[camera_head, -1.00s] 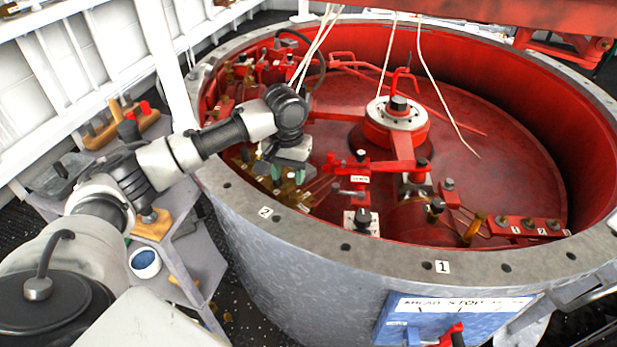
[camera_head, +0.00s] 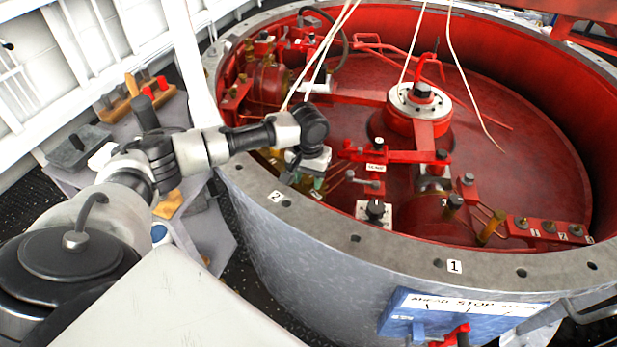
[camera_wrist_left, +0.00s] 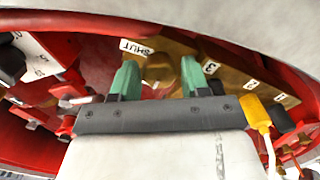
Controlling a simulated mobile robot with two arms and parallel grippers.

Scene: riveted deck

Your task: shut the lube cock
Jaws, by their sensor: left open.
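A brass plate (camera_wrist_left: 208,68) with a SHUT label (camera_wrist_left: 134,46) and numbered labels shows ahead of the fingers in the left wrist view. Brass fittings (camera_wrist_left: 160,67) on it, which look like the lube cock, lie between and beyond my left fingertips. I cannot tell the handle's exact position or whether a finger touches it. My left gripper (camera_wrist_left: 160,82) has two green fingertips, spread apart with nothing clamped between them. In the head view my left gripper (camera_head: 306,183) reaches down inside the drum's near left rim and hides most of the brass fittings. My right gripper is not in view.
The grey drum rim (camera_head: 345,222) curves close below my left gripper. A red lever (camera_head: 390,156), a black knob on a white plate (camera_head: 375,212) and thin ropes (camera_head: 310,65) are nearby. A yellow handle (camera_wrist_left: 256,112) stands right of the fingers.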

